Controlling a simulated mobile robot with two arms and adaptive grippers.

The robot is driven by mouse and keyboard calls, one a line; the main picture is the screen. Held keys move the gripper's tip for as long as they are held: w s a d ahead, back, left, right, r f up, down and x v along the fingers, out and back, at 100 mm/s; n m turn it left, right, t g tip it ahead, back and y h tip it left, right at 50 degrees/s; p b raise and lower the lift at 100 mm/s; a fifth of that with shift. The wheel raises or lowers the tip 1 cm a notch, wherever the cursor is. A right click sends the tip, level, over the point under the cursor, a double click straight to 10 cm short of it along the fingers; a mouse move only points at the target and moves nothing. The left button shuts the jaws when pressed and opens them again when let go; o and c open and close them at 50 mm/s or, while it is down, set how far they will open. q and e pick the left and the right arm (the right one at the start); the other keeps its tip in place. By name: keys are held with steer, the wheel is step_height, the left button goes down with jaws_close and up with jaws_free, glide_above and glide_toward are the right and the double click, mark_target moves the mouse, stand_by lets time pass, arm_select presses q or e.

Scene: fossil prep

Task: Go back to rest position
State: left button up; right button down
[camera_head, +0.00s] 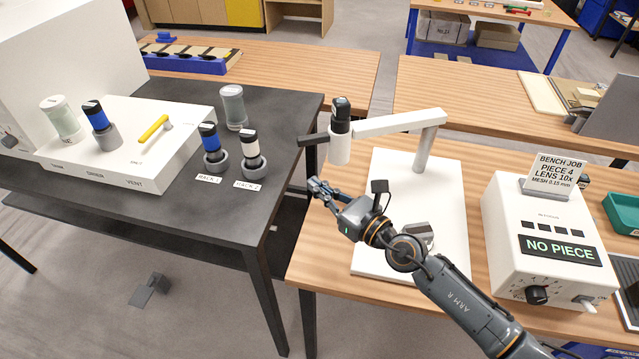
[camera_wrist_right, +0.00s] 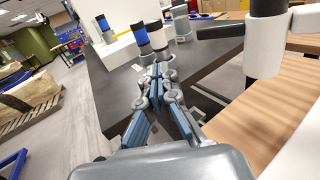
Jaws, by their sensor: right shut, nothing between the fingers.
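My right gripper (camera_head: 318,188) comes in from the lower right in the head view. It is shut and empty, in front of the microscope stand and near the gap between the dark bench and the wooden table. In the right wrist view its closed fingers (camera_wrist_right: 158,80) point toward the dark bench. My left gripper is not in view. The microscope (camera_head: 339,145) has a white arm over a white base plate (camera_head: 385,170), close beside my right gripper. My right forearm passes over this base plate and hides part of it.
Blue-banded (camera_head: 208,136) and white (camera_head: 250,142) cylinders stand in holders on the dark bench (camera_head: 190,212). A white box (camera_head: 125,170) carries a yellow-handled tool (camera_head: 154,129). A white unit reading NO PIECE (camera_head: 550,240) stands right of my arm.

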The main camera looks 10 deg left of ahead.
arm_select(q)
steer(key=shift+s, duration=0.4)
